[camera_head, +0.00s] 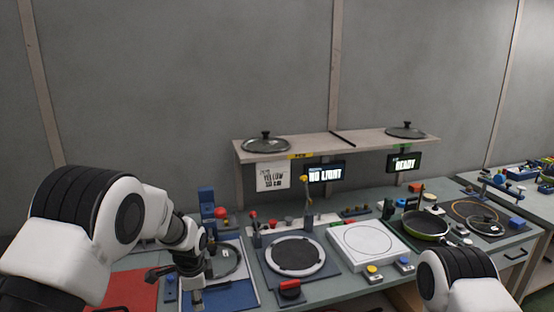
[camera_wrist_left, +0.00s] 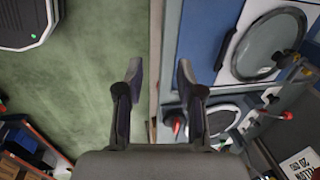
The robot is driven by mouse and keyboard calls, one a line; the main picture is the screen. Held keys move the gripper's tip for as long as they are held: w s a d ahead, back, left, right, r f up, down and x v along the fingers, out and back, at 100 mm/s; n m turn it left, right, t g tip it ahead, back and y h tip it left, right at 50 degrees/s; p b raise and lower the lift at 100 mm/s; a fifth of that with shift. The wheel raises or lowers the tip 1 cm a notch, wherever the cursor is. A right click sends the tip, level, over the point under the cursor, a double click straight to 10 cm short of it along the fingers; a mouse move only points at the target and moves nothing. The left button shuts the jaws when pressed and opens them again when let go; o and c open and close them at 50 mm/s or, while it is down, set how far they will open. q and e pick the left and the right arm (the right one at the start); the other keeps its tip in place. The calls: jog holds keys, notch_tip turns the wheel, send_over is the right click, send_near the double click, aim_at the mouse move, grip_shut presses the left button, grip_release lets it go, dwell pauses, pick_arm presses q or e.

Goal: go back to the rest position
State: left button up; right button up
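My left gripper (camera_wrist_left: 160,78) is open in the left wrist view, with its two dark fingers apart and nothing between them. In the head view my left gripper (camera_head: 172,271) is low at the left, at the front of the worktable, partly hidden by its own wrist. My right arm shows only as a white and black link at the bottom right of the head view. My right gripper is out of view.
The worktable holds a round burner plate (camera_head: 295,256), a white square plate (camera_head: 366,245) and a pan (camera_head: 426,226). A shelf (camera_head: 335,146) with two glass lids (camera_head: 265,142) (camera_head: 405,131) stands behind. Green floor (camera_wrist_left: 85,90) lies clear beside the table edge.

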pick_arm(q)
jog(key=s+a+f+n+g+b, duration=0.1)
jog(key=s+a+f+g, duration=0.15)
jog(key=s+f, duration=0.8)
jog(key=s+a+f+n+g+b, duration=0.1)
jog(key=s+f+g, duration=0.2)
jog(key=s+f, duration=0.75)
jog(key=s+a+f+n+t, duration=0.1)
jog(key=s+n+t, duration=0.2)
jog(key=s+n, duration=1)
jog(key=s, duration=0.5)
jog(key=shift+s+a+f+h, duration=0.15)
jog(key=shift+s+a+h, duration=0.1)
jog(key=shift+a+h, duration=0.05)
jog(key=shift+s, duration=0.1)
